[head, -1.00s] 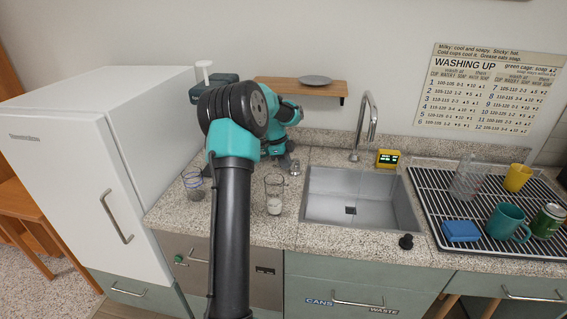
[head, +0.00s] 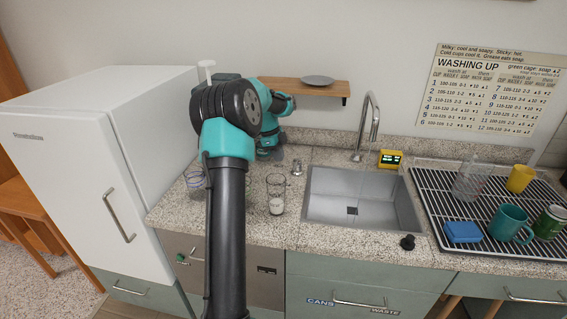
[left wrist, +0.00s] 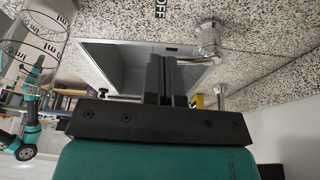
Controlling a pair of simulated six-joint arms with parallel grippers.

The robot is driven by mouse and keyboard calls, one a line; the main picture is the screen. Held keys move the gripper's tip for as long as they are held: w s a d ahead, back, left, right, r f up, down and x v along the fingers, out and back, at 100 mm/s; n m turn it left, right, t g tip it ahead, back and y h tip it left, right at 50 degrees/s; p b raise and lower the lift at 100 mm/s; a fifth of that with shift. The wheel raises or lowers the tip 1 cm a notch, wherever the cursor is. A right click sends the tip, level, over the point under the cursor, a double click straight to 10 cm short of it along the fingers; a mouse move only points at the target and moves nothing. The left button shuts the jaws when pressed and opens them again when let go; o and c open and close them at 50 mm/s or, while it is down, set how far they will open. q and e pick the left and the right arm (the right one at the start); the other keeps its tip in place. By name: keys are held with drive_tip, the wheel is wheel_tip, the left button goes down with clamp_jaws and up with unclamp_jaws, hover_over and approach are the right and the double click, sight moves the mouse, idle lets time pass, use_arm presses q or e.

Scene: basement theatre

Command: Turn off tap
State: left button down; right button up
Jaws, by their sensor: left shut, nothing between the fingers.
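The tap's tall curved steel spout (head: 367,125) stands behind the sink (head: 414,225); I cannot tell whether water runs. A small metal knob (head: 297,167) stands on the counter left of the sink. In the left wrist view the knob (left wrist: 208,40) is large, with the word OFF (left wrist: 160,8) printed on the counter near it. My left gripper (left wrist: 167,78) is shut and empty, its fingertips beside the knob; I cannot tell whether they touch it. In the head view its fingers are mostly hidden or too small to read.
A drying rack (head: 440,205) holds cups and a sponge. A yellow display box (head: 390,159) sits behind the sink. A wooden shelf (head: 330,88) hangs above.

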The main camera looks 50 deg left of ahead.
sight(296, 166)
use_arm(q)
drive_tip(key=v, duration=0.7)
drive_tip(key=shift+r, duration=0.35)
drive_tip(key=shift+s, duration=0.1)
drive_tip(key=shift+s+a+f, duration=0.1)
drive_tip(key=shift+s+a, duration=0.3)
drive_tip(key=shift+a, duration=0.25)
drive_tip(key=shift+f, duration=0.15)
drive_tip(key=w+d+f, duration=0.1)
drive_tip(key=f, duration=0.2)
drive_tip(key=w+d+f, duration=0.2)
drive_tip(key=f, duration=0.1)
drive_tip(key=w+d+f, duration=0.1)
drive_tip(key=d+f, duration=0.1)
drive_tip(key=f, duration=0.2)
drive_tip(key=shift+w+d, duration=0.15)
drive_tip(key=shift+d, duration=0.05)
